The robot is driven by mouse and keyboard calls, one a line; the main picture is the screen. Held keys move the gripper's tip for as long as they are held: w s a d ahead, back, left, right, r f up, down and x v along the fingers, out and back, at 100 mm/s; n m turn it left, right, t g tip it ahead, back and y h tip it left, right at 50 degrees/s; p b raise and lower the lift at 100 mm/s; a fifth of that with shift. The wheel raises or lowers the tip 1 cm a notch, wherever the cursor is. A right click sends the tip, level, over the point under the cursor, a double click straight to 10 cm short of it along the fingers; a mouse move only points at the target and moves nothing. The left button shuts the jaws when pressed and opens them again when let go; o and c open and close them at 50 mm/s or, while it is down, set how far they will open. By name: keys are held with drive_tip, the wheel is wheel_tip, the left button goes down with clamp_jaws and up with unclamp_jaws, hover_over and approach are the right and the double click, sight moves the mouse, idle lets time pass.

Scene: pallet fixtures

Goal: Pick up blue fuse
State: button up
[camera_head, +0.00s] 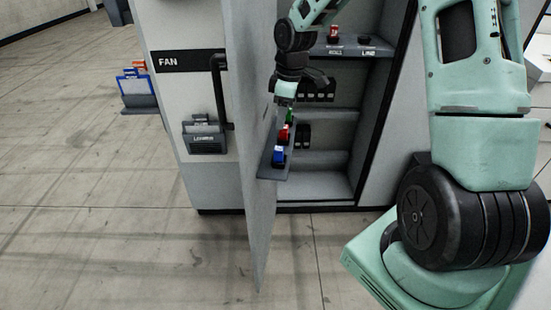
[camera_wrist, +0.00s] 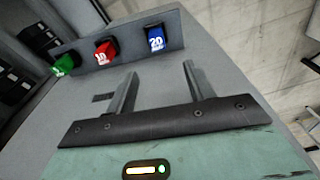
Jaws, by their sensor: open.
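The blue fuse (camera_head: 279,155) sits at the near end of a small grey rack (camera_head: 266,172) on the inside of the open cabinet door. In the wrist view the blue fuse (camera_wrist: 155,39) is marked 20 and is the rightmost of three fuses. A red fuse (camera_wrist: 105,51) and a green fuse (camera_wrist: 65,64) stand to its left. My gripper (camera_wrist: 160,76) is open and empty, with its fingertips short of the rack and apart from the fuses. In the head view my gripper is mostly hidden by the wrist.
The open door (camera_head: 258,220) stands out from the cabinet, close to my gripper. Cabinet shelves (camera_head: 330,112) with dark parts lie behind. A document holder (camera_head: 205,138) hangs on the panel at left. The floor at left is mostly clear, with a blue-and-grey rack (camera_head: 138,92).

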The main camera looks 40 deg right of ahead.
hover_over(279, 148)
drive_tip(key=f, duration=0.7)
drive_tip(key=shift+s+a+f, duration=0.15)
drive_tip(key=shift+s+f, duration=0.05)
drive_tip(key=shift+s, duration=0.1)
drive_tip(key=shift+w+f+p, duration=0.15)
drive_tip(key=shift+f+p, duration=0.3)
drive_tip(key=shift+f, duration=1)
drive_tip(key=shift+w+f+p, duration=0.15)
drive_tip(key=shift+f+p, duration=0.25)
drive_tip(key=shift+f, duration=1)
drive_tip(key=c, duration=1.1)
